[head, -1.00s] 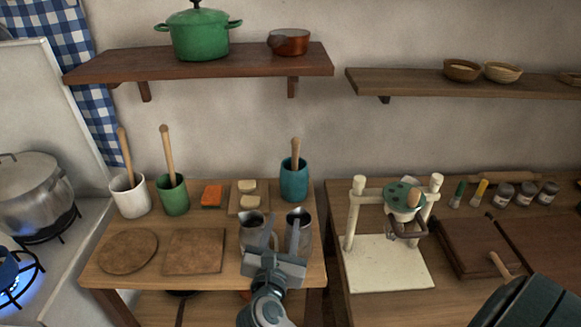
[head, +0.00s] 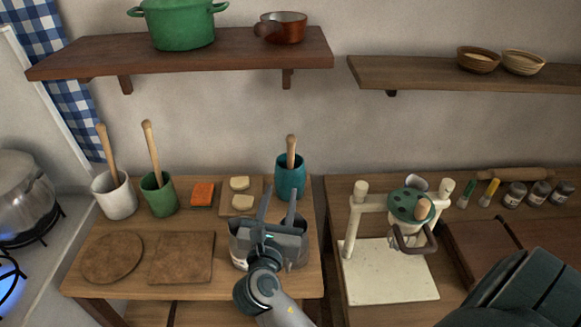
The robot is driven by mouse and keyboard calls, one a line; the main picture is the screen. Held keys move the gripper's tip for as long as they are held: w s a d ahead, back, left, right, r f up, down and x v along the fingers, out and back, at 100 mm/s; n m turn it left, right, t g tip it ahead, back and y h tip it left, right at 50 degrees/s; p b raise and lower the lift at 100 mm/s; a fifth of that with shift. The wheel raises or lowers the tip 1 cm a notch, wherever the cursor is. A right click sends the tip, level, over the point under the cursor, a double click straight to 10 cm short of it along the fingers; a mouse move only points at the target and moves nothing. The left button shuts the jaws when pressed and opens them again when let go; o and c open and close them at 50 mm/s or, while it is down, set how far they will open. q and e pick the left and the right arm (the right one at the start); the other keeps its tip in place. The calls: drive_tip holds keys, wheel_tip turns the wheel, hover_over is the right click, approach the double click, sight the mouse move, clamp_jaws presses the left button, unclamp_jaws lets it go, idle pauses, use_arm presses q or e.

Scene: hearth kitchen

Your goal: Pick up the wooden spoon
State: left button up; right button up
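Three wooden handles stand upright in crocks, their lower ends hidden: one handle (head: 107,153) in the white crock (head: 116,198), one (head: 154,152) in the green crock (head: 161,198), and one (head: 291,150) in the teal crock (head: 284,182). I cannot tell which of them are spoons. My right gripper (head: 279,198) points away from me with its two fingers apart and nothing between them. It appears in front of the teal crock, below its wooden handle. My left gripper is not in view.
Metal cups (head: 239,249) stand partly hidden behind my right gripper. A round board (head: 113,257), a square board (head: 182,258) and an orange sponge (head: 203,194) lie to the left. A cream stand (head: 390,272) is to the right. A shelf (head: 190,58) hangs above.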

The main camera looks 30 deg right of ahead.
drive_tip(key=p, duration=0.4)
approach(290, 154)
drive_tip(key=x, duration=0.4)
drive_tip(key=shift+w+d+f, duration=0.15)
drive_tip(key=shift+w+d, duration=0.1)
drive_tip(key=shift+d, duration=0.05)
drive_tip(key=shift+w+d+f, duration=0.1)
drive_tip(key=shift+w+d, duration=0.35)
drive_tip(key=shift+w, duration=0.05)
drive_tip(key=shift+w+d+p, duration=0.2)
drive_tip(key=shift+w+p, duration=0.05)
drive_tip(key=shift+p, duration=0.1)
drive_tip(key=p+x, duration=0.1)
drive_tip(key=x, duration=0.1)
drive_tip(key=p+x, duration=0.1)
drive_tip(key=shift+w+d+r, duration=0.25)
drive_tip(key=shift+r, duration=0.1)
drive_tip(key=shift+w+d+f, duration=0.1)
drive_tip(key=shift+w+d, duration=0.15)
drive_tip(key=shift+w, duration=0.05)
clamp_jaws()
